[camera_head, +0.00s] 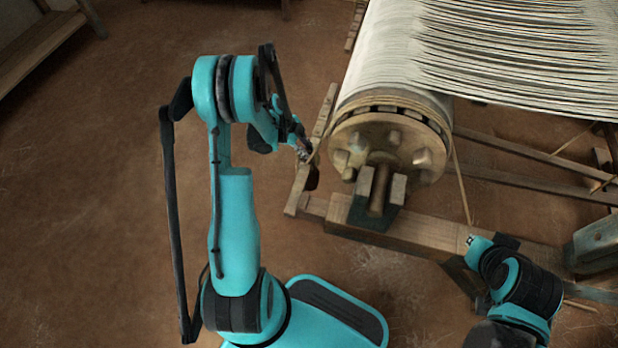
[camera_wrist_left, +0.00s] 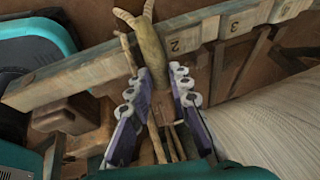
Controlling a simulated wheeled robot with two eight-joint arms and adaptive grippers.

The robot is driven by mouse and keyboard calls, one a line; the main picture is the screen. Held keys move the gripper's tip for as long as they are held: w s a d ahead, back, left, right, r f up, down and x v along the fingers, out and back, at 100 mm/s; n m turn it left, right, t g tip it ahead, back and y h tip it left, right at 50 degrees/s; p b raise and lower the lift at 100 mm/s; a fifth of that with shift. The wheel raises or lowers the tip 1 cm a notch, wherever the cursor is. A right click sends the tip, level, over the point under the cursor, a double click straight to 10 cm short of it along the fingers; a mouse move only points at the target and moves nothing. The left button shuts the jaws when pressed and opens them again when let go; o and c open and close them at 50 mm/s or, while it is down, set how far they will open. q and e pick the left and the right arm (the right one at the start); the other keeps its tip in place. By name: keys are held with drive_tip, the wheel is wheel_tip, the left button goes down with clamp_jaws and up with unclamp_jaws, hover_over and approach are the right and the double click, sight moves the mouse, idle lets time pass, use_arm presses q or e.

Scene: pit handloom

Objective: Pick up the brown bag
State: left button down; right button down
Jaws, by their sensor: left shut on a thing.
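The bag's lower part is largely hidden between the fingers. In the head view, my left gripper (camera_head: 304,152) is small and beside the loom's roller, where the bag is hard to make out. My right arm comes in at the lower right, but its fingers do not show.
The loom's large wooden roller (camera_head: 390,145) with pale threads (camera_head: 500,50) stands just right of my left gripper. A numbered wooden beam (camera_wrist_left: 90,75) crosses behind the bag. A wooden bench (camera_head: 40,45) is at the upper left. The brown floor (camera_head: 100,200) at left is clear.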

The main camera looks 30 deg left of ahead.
use_arm(q)
drive_tip(key=shift+r, duration=0.1)
drive_tip(key=shift+r+p, duration=1)
drive_tip(key=shift+r, duration=0.65)
drive_tip(key=s+a+p, duration=0.3)
drive_tip(key=s+a, duration=0.8)
drive_tip(key=a, duration=0.3)
drive_tip(key=shift+s, duration=0.1)
